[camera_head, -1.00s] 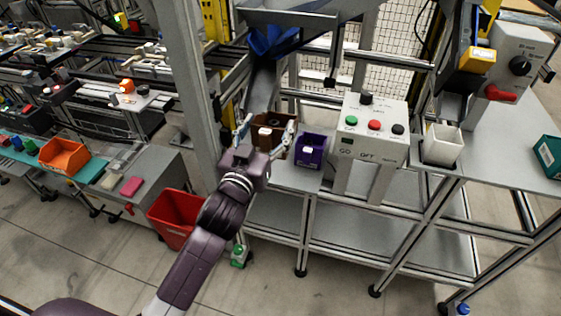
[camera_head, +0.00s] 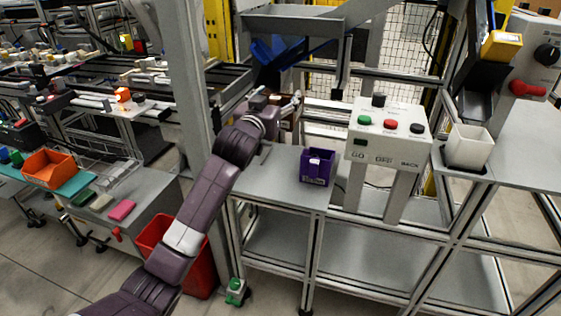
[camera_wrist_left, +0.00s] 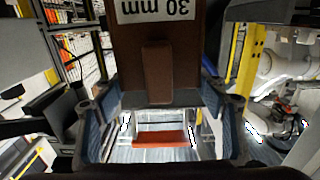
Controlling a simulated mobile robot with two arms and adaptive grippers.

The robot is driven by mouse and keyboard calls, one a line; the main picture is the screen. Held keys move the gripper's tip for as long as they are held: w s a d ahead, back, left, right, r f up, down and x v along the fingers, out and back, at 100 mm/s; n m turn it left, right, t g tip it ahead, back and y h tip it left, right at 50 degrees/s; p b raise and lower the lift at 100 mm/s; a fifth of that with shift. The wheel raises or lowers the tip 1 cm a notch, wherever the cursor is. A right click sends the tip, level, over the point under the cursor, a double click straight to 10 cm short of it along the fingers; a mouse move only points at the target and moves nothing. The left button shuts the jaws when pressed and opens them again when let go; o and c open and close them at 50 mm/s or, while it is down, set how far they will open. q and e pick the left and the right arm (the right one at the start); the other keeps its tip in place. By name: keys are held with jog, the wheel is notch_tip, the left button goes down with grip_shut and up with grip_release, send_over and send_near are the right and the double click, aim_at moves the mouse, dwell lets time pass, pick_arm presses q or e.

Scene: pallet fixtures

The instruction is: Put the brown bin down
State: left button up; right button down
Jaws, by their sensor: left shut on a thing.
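The brown bin (camera_head: 286,117) is at the back of the left end of the grey table, partly hidden by my left gripper (camera_head: 277,101). In the left wrist view the brown bin (camera_wrist_left: 155,70) fills the upper middle, with a white "30 mm" label upside down. The fingers of my left gripper (camera_wrist_left: 158,105) are on both sides of it, shut on it. I cannot tell whether the bin touches the tabletop. My right gripper is not in view.
A purple bin (camera_head: 318,167) stands on the grey table (camera_head: 275,183), right of my arm. A control box (camera_head: 389,135) with buttons and a white bin (camera_head: 469,148) are farther right. A post (camera_head: 186,80) rises left of my gripper. A red bin (camera_head: 200,272) is below.

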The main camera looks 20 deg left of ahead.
pick_arm(q)
notch_tip(320, 180, down, 17)
jog(key=b, duration=0.3)
jog(key=shift+f, duration=0.15)
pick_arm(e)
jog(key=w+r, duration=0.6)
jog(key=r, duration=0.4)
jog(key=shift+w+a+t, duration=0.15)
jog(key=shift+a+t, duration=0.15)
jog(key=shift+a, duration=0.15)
pick_arm(q)
jog(key=shift+f, duration=0.15)
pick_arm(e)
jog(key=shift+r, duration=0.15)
pick_arm(q)
jog(key=o, duration=0.9)
